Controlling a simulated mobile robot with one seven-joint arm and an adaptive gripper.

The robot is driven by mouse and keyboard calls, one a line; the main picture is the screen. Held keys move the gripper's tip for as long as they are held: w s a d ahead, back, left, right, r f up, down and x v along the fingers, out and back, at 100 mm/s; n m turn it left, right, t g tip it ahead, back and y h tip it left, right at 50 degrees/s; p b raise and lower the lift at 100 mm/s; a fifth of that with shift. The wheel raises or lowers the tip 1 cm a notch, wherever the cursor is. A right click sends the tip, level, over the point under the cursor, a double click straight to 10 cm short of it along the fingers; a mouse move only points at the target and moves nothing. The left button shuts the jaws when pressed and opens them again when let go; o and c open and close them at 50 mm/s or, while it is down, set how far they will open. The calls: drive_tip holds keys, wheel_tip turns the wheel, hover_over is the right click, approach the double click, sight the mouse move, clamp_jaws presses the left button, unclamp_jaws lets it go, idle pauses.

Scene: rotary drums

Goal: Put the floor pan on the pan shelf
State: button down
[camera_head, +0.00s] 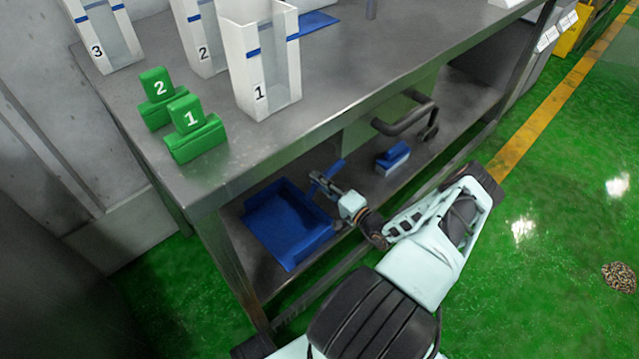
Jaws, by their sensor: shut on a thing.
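The floor pan (287,228) is a blue, shallow, open-fronted pan. It is over the left part of the lower shelf (245,255) under the metal table, and I cannot tell whether it rests on the shelf or is held just above it. My gripper (320,181) reaches in under the table top from the right and is shut at the pan's upper right end, where a thin blue handle shows. The fingertips are small in view and partly hidden against the blue.
The metal table top (330,95) overhangs the shelf. White numbered bins (262,60) and green numbered blocks (190,132) stand on it. A blue and white item (392,157) sits farther right on the shelf, near a dark bent handle (408,118). A brown speckled patch (620,277) lies on the open green floor.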

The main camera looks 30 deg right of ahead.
drive_tip(key=shift+f, duration=0.1)
drive_tip(key=c, duration=1.8)
unclamp_jaws()
drive_tip(key=shift+o, duration=0.2)
drive_tip(key=shift+r, duration=0.2)
drive_tip(key=shift+s+d, duration=0.1)
drive_tip(key=shift+s, duration=0.2)
drive_tip(key=s+d+p, duration=0.2)
drive_tip(key=s, duration=0.9)
drive_tip(key=shift+s+p, duration=0.15)
drive_tip(key=shift+p, duration=0.2)
